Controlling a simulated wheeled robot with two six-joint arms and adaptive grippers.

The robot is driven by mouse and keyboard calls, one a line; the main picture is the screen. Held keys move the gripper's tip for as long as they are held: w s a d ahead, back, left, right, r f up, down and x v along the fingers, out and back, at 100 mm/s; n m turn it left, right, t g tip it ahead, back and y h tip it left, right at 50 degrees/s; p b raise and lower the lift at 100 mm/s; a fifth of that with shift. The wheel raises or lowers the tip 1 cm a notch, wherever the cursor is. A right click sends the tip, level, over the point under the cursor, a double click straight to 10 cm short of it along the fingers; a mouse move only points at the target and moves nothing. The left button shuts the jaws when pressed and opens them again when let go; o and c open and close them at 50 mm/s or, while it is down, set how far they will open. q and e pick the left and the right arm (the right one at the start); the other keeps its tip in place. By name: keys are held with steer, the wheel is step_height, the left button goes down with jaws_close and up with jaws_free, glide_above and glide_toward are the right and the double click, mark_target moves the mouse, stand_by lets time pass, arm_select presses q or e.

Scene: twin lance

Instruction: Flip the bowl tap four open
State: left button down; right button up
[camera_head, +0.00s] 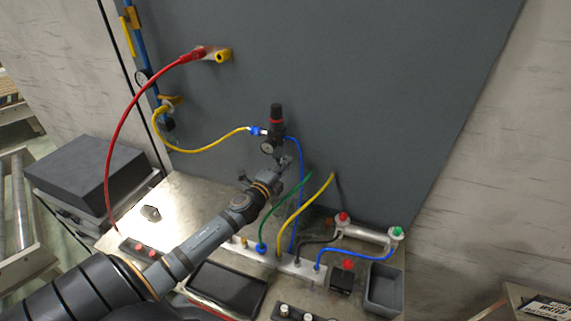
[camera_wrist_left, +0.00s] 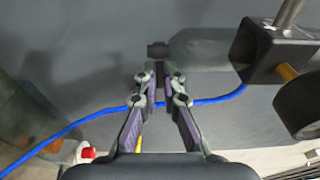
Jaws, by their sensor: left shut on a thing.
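The regulator (camera_head: 276,122), black with a red ring, hangs in front of the grey panel with a round gauge (camera_head: 267,147) at its side. In the left wrist view, a translucent grey bowl (camera_wrist_left: 205,48) reaches from the black regulator body (camera_wrist_left: 262,50) to a small dark tap (camera_wrist_left: 157,49) at its end. My left gripper (camera_head: 285,162) is just below the regulator. In the left wrist view its fingertips (camera_wrist_left: 160,70) are close together at the tap, shut on it; the fingertips hide part of it. My right gripper is not in view.
A blue hose (camera_wrist_left: 75,122) crosses behind my left fingers. A yellow hose (camera_head: 205,144) joins the regulator's left side. Green (camera_head: 283,207) and yellow (camera_head: 305,200) hoses rise from the manifold (camera_head: 290,264) below. A grey bin (camera_head: 384,290) stands at the bench's right.

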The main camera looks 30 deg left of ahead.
arm_select(q)
steer(key=n+y, duration=0.2)
steer(key=shift+w+r+y, duration=0.15)
steer(key=shift+w+y, duration=0.15)
steer(key=shift+y, duration=0.1)
steer(key=shift+r+g, duration=0.1)
steer(key=shift+g, duration=0.2)
steer(key=c, duration=1.8)
jaws_free()
steer(key=shift+w, duration=0.1)
steer(key=shift+o, duration=0.2)
steer(key=shift+w+a+f, duration=0.1)
steer(key=shift+w+f, duration=0.05)
steer(key=shift+f, duration=0.1)
steer(key=v, duration=1.2)
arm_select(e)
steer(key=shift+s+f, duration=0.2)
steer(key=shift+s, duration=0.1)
arm_select(q)
steer(key=shift+f, duration=0.15)
